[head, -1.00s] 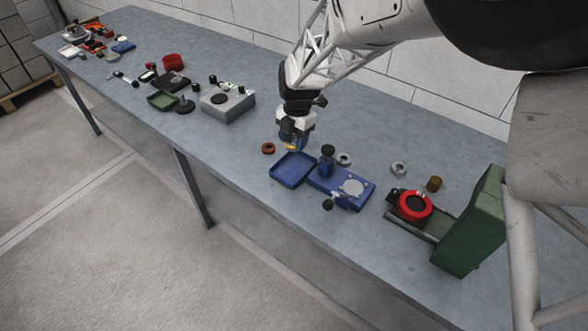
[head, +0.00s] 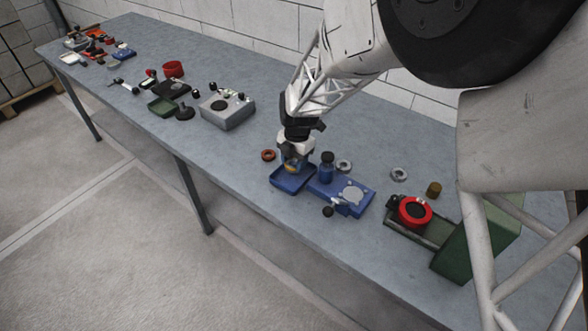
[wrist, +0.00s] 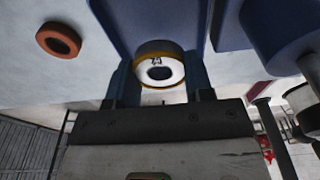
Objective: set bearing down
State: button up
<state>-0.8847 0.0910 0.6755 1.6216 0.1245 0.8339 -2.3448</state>
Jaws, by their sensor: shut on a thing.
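The bearing (wrist: 160,66) is a white ring with a yellow-brown rim and a dark bore. In the wrist view it sits between the two fingers of my gripper (wrist: 158,82), which is shut on it. In the head view my gripper (head: 293,167) is low over the blue tray (head: 305,184), with the bearing showing as a small yellowish spot at its tip. I cannot tell whether the bearing touches the tray floor. The tray also shows behind the bearing in the wrist view (wrist: 115,18).
A blue fixture (head: 325,190) with a dark-capped post (head: 327,166) stands right of the tray. An orange-brown ring (head: 268,155) lies left of my gripper. Grey rings (head: 399,174) and a green machine with a red ring (head: 415,211) stand right.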

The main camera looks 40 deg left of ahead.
aim_at(293, 176)
jog(key=shift+f, duration=1.85)
jog(key=o, duration=1)
jog(key=shift+f, duration=0.15)
jog(key=shift+o, duration=0.2)
jog(key=r, duration=0.4)
jog(key=w+r, duration=0.1)
jog(key=r, duration=0.7)
jog(key=shift+w+r, duration=0.15)
jog(key=shift+w, duration=0.1)
